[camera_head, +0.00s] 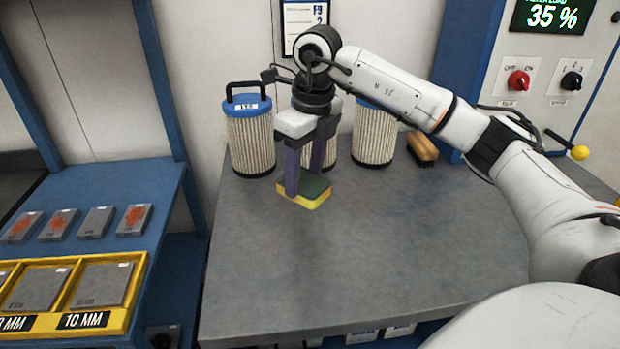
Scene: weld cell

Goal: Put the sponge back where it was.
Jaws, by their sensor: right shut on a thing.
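The sponge (309,199), yellow below with a dark green top, is at the back middle of the grey table (330,264). My right gripper (304,185) points down over it, with its purple fingers shut on the sponge. I cannot tell whether the sponge touches the tabletop or hangs just above it. The fingers hide part of its top and far side. My left gripper is out of view.
Pleated filters with blue tops (249,134) stand along the back of the table, one partly behind my gripper. A brush (422,148) lies at the back right. A blue shelf (100,196) with grey plates and a yellow tray (128,256) is left. The table's front is clear.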

